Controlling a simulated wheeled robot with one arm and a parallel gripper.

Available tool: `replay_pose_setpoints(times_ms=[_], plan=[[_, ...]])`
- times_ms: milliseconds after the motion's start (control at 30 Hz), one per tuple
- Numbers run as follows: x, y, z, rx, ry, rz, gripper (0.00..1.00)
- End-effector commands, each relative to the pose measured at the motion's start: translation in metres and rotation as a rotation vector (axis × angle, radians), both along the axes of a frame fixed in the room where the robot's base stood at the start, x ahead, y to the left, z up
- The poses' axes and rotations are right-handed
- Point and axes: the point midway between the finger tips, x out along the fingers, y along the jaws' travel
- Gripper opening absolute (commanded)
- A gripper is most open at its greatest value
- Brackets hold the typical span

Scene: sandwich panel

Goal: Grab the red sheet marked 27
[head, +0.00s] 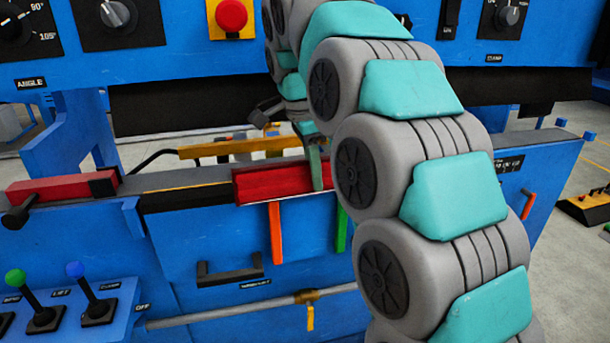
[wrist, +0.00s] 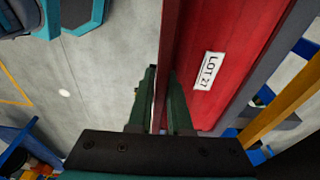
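The red sheet (wrist: 232,52) carries a white label reading "LOT 27" in the wrist view. In the head view the red sheet (head: 270,183) lies at the middle of the blue machine's front rail, its label not visible there. My gripper (wrist: 162,85) has its two green fingers on either side of the sheet's edge, close against it with little or no gap. In the head view my gripper (head: 316,165) reaches down onto the right part of the sheet; my arm hides what lies to the right.
Another red piece (head: 60,190) with a black end lies on the rail at the left. An orange strip (head: 275,232) and a green strip (head: 341,228) hang below the sheet. A yellow bar (head: 240,147) runs behind it. Levers (head: 40,312) stand at the lower left.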

Motion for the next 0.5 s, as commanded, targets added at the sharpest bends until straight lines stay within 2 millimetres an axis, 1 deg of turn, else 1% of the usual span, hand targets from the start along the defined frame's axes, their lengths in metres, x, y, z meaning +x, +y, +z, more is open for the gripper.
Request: replay_pose_setpoints(times_ms=[33,133,500], plan=[[0.0000,0.0000,0.0000,0.000,0.000,0.000,0.11],[0.0000,0.0000,0.0000,0.000,0.000,0.000,0.00],[0.0000,0.0000,-0.0002,0.000,0.000,0.000,0.00]])
